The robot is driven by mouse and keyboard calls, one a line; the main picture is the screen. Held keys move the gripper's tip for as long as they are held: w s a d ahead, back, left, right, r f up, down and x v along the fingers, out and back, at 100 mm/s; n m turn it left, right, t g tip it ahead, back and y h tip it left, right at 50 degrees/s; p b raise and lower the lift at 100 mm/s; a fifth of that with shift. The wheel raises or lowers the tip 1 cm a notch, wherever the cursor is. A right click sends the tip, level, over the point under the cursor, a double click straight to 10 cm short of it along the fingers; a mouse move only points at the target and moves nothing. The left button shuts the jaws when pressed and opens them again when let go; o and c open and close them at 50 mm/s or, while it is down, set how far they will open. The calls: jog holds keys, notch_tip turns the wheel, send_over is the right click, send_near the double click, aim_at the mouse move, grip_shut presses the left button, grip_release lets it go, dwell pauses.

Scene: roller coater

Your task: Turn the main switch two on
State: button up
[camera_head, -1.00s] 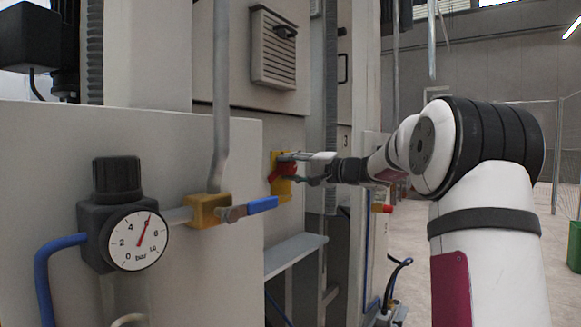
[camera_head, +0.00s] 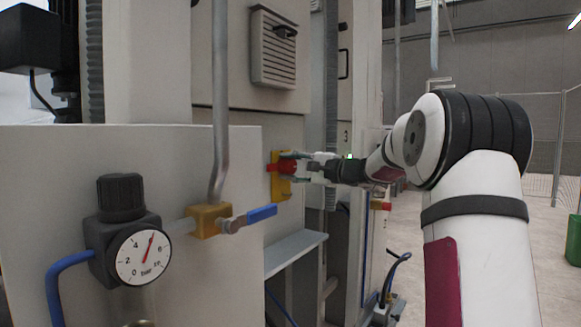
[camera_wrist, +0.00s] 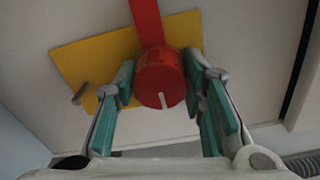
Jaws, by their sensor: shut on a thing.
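The main switch is a red rotary knob (camera_wrist: 161,78) on a yellow plate (camera_wrist: 90,65), fixed to a light grey cabinet panel. In the wrist view a white mark shows on the knob's lower face, and a red bar runs up from it. In the head view the yellow plate (camera_head: 281,188) and the red knob (camera_head: 279,168) show at the end of my arm. My gripper (camera_wrist: 163,88) has its green-padded fingers on either side of the knob, shut on it. It also shows in the head view (camera_head: 292,167). The fingers partly hide the knob there.
A pressure gauge (camera_head: 143,257) with a blue hose and a blue-handled valve (camera_head: 261,214) stand at the front left. A grey ledge (camera_head: 295,252) juts out below the switch. A vent (camera_head: 273,48) is above. Open floor lies to the right.

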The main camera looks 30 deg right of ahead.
jog(key=shift+f, duration=0.1)
jog(key=o, duration=1.1)
jog(key=shift+o, duration=0.2)
jog(key=shift+s+d, duration=0.1)
jog(key=v, duration=1.1)
jog(key=shift+s, duration=0.4)
jog(key=shift+d, duration=0.1)
